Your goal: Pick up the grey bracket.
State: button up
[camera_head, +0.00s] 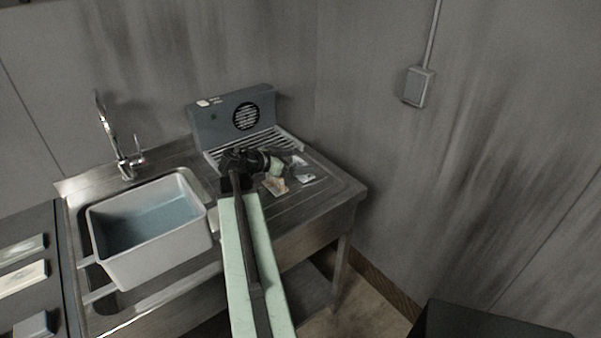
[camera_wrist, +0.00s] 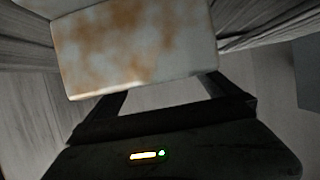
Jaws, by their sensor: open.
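My gripper (camera_wrist: 168,95) is open in the wrist view. A pale block with rust-brown blotches (camera_wrist: 135,45) fills the upper middle there, across the ends of the fingers. I cannot tell whether they touch it. In the head view, my arm reaches over the steel drainboard, and its dark wrist hides part of what lies there. A small tan-brown piece (camera_head: 275,187) and a small whitish-grey piece (camera_head: 306,178) lie by the wrist. I cannot make out for certain which thing is the grey bracket.
A grey bin (camera_head: 150,254) with a blue-grey inside sits in the sink, beside a tap (camera_head: 122,160). A grey vented unit (camera_head: 213,127) stands behind the drainboard. Several flat pieces lie on a dark surface (camera_head: 48,222) at left. The drainboard's right part is clear.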

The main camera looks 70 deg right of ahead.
aim_at(304, 161)
jog(key=b+x, duration=0.2)
jog(key=x, duration=0.3)
jog(key=shift+f, duration=0.1)
jog(key=shift+a, duration=0.1)
jog(key=c, duration=1.6)
notch_tip(304, 161, up, 10)
jog(key=p, duration=1)
jog(key=shift+c, duration=0.2)
